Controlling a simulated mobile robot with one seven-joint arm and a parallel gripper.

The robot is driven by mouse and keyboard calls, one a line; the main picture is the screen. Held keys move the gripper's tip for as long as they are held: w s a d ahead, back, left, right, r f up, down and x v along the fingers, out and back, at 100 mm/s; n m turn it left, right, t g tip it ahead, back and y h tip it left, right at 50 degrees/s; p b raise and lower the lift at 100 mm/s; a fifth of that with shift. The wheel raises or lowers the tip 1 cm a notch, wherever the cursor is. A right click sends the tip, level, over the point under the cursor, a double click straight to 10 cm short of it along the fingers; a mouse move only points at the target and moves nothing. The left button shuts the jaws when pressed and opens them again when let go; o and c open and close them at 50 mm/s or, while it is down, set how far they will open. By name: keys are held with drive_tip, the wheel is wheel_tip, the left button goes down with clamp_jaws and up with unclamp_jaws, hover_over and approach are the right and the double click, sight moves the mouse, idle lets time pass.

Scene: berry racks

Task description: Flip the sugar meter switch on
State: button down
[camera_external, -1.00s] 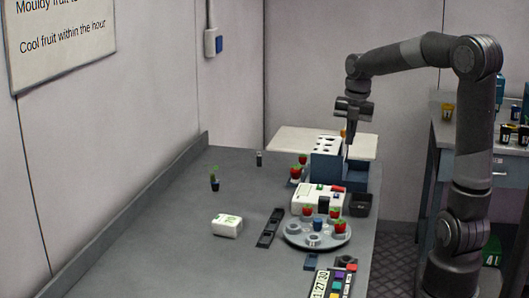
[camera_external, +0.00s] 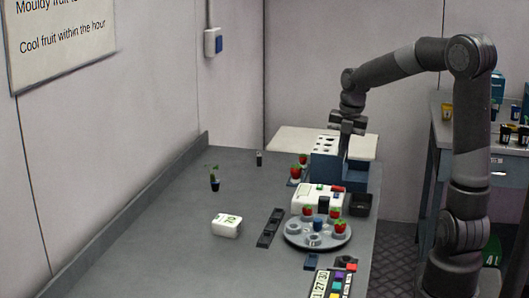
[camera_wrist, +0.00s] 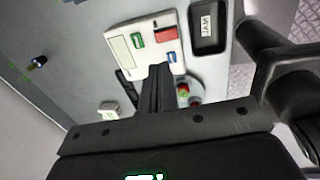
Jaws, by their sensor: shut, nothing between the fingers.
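A white box-like device (camera_external: 303,203), which I take to be the sugar meter, stands on the grey bench in front of a blue block. In the wrist view the device (camera_wrist: 123,48) shows a pale panel, a green switch (camera_wrist: 137,41), a red block (camera_wrist: 168,34) and a small blue switch (camera_wrist: 171,57). I cannot tell which switch positions are on. My gripper (camera_external: 344,157) is shut and empty, pointing down beside the blue block, behind the device. In the wrist view its fingers (camera_wrist: 159,70) overlap the device's lower edge and hide part of it.
The blue block (camera_external: 323,170) with a holed white top stands close to my gripper. A dark tray (camera_external: 361,205) sits right of the device. A round grey plate (camera_external: 295,238) with strawberries and cups lies in front. A small white box (camera_external: 227,227) stands left; the bench's left side is mostly clear.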

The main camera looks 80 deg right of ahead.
sight(335, 187)
drive_tip(key=f, duration=0.3)
drive_tip(key=w+f, duration=0.1)
drive_tip(key=f, duration=0.5)
drive_tip(key=shift+w+f, duration=0.2)
drive_tip(key=shift+f, duration=0.2)
drive_tip(key=shift+w+f, duration=0.1)
drive_tip(key=shift+f, duration=0.05)
drive_tip(key=shift+s, duration=0.85)
wheel_tip(335, 187, up, 14)
drive_tip(key=s, duration=0.2)
